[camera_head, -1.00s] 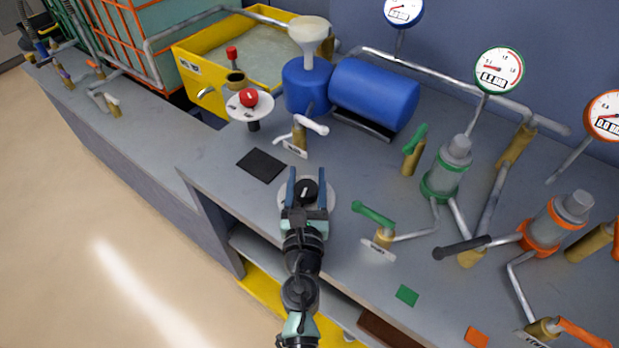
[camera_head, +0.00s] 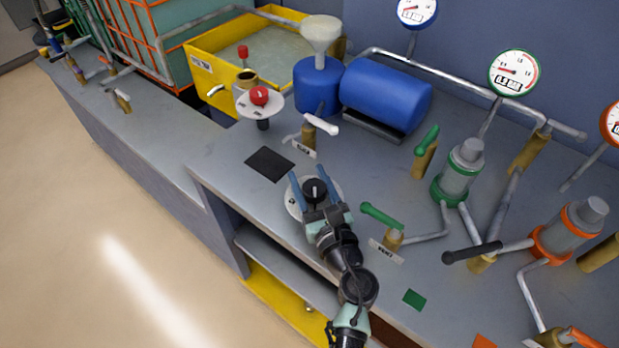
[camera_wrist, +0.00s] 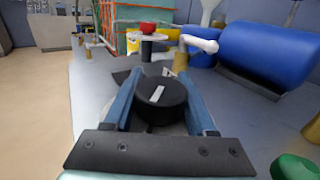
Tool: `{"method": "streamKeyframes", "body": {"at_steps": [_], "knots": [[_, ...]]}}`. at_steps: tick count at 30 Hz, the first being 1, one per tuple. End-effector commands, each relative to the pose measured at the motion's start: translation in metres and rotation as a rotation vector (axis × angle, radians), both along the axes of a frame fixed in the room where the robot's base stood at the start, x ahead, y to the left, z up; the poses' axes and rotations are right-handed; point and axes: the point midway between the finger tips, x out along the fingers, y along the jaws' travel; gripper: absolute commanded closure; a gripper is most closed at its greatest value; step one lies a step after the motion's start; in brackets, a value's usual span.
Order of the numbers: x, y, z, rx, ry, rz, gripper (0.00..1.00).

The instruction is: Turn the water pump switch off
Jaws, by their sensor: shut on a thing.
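A black rotary knob (camera_head: 315,190) with a white pointer line stands on a round pale plate (camera_head: 296,205) near the bench's front edge. My gripper (camera_head: 308,179) has its two blue fingers on either side of the knob and is shut on it. In the wrist view the knob (camera_wrist: 162,103) sits between the fingers, its white line running roughly away from me, slightly slanted. A second knob, red (camera_head: 260,96), sits on a raised white disc (camera_head: 272,107) farther back left. I cannot read a label naming either as the water pump switch.
A black square pad (camera_head: 270,163) lies behind left of my gripper. A white-handled valve (camera_head: 318,125) stands behind it, a green-handled valve (camera_head: 381,216) to the right. A blue tank (camera_head: 387,95) is farther back. The bench immediately around the plate is mostly clear.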

Motion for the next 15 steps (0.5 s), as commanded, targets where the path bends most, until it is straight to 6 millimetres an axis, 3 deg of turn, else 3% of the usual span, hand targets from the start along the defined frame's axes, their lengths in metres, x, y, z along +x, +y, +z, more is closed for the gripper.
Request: {"method": "streamKeyframes", "body": {"at_steps": [5,6,11,15], "knots": [[-0.0003,0.0001,-0.0010,-0.001,0.002,0.000,0.99],[-0.0003,0.0001,-0.0009,-0.001,0.002,0.000,0.40],[-0.0002,0.0002,-0.0007,0.000,0.001,0.000,0.14],[-0.0001,0.0002,-0.0003,0.000,0.001,0.000,0.14]]}}
